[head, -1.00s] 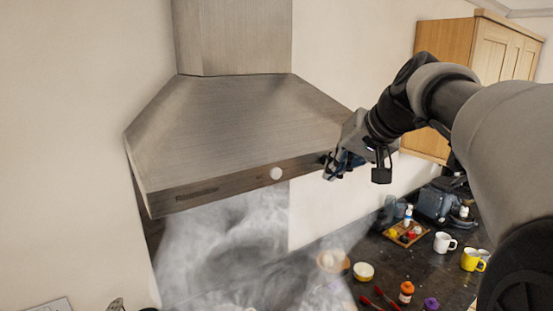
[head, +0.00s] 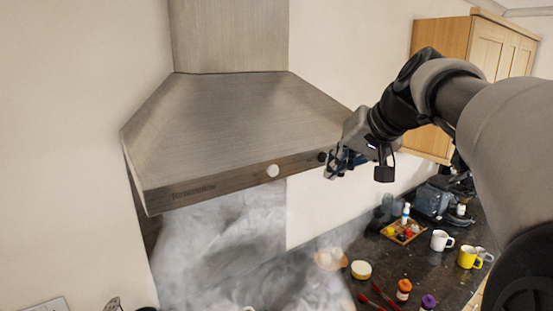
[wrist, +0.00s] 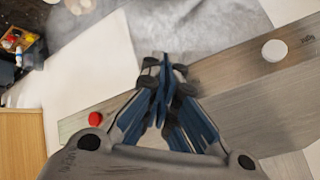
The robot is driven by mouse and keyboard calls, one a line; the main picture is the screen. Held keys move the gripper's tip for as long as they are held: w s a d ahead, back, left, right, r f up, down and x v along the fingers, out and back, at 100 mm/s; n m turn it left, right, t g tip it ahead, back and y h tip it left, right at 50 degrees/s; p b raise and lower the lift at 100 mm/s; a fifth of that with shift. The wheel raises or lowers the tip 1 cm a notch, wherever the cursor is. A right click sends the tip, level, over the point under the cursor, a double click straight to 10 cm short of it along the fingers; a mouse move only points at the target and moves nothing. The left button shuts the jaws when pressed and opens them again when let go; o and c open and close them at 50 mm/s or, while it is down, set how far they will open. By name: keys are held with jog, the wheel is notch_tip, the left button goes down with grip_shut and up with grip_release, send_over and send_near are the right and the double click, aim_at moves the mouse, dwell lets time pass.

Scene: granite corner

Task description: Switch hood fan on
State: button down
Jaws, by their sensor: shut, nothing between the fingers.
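The range hood (head: 235,115) is brushed metal, with a dark front strip. A white round knob (head: 273,170) is on that strip; it also shows at the upper right of the wrist view (wrist: 275,50). A small dark round spot (head: 322,156) lies further right on the strip, beside my gripper. A red button (wrist: 95,119) shows on the strip in the wrist view, left of the fingers. My gripper (head: 333,172) is shut and empty at the strip's right end. Its fingertips (wrist: 165,68) lie between red button and white knob in the wrist view; contact cannot be told.
Grey smoke (head: 225,245) rises below the hood. A wooden wall cabinet (head: 490,60) is at the right behind my arm. The dark counter (head: 400,265) below holds a white mug (head: 442,240), a yellow mug (head: 469,257), a tray (head: 404,232) and bottles.

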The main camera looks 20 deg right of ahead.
jog(key=s, duration=0.2)
jog(key=s+d+b, duration=0.2)
jog(key=s, duration=0.1)
jog(key=shift+s, duration=0.3)
dwell(0.4)
